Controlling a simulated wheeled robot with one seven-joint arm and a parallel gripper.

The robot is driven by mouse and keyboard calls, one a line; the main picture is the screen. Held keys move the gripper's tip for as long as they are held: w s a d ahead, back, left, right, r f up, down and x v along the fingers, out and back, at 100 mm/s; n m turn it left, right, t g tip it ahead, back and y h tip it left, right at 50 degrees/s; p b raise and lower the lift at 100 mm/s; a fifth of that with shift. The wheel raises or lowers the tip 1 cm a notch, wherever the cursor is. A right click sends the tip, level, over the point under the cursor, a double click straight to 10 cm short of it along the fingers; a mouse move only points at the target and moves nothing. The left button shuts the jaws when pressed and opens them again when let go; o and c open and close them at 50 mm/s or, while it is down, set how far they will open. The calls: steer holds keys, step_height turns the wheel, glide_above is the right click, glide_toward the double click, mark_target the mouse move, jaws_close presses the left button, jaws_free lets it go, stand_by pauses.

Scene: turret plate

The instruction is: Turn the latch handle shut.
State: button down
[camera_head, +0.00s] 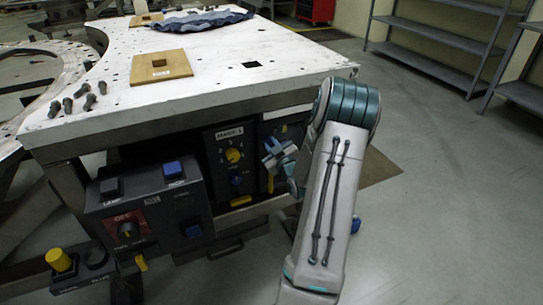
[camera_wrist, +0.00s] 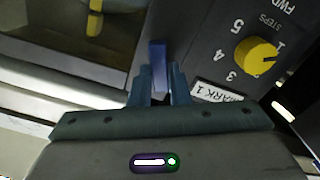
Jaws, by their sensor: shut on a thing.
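In the wrist view a short blue bar (camera_wrist: 158,58), which I take for the latch handle, stands between the two fingers of my gripper (camera_wrist: 160,84). The fingers are closed on its sides. The bar points away from the palm, at the edge of the black dial panel. In the head view my gripper (camera_head: 280,158) is under the table's front edge, just right of the dial panel. My arm hides much of that spot, and the handle's pivot does not show clearly.
The "MARK 1" panel (camera_head: 216,143) with a yellow dial (camera_head: 233,155) is beside my gripper. A grey control box (camera_head: 155,205) with an OFF switch stands further left. The white table top (camera_head: 215,60) overhangs. A yellow bar (camera_wrist: 95,20) shows in the wrist view. Floor at right is clear.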

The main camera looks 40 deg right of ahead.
steer(key=n+b, duration=0.4)
steer(key=b, duration=0.3)
steer(key=n+b, duration=0.4)
steer(key=b, duration=0.3)
steer(key=n+b, duration=0.4)
steer(key=b, duration=0.3)
steer(key=shift+a+f+n, duration=0.15)
steer(key=shift+f+n, duration=0.2)
steer(key=shift+n, duration=0.05)
steer(key=shift+r, duration=0.1)
steer(key=c, duration=1.4)
jaws_free()
steer(key=shift+o, duration=0.2)
steer(key=p+v, duration=0.2)
steer(key=v, duration=1.1)
steer(key=shift+s+p, duration=0.35)
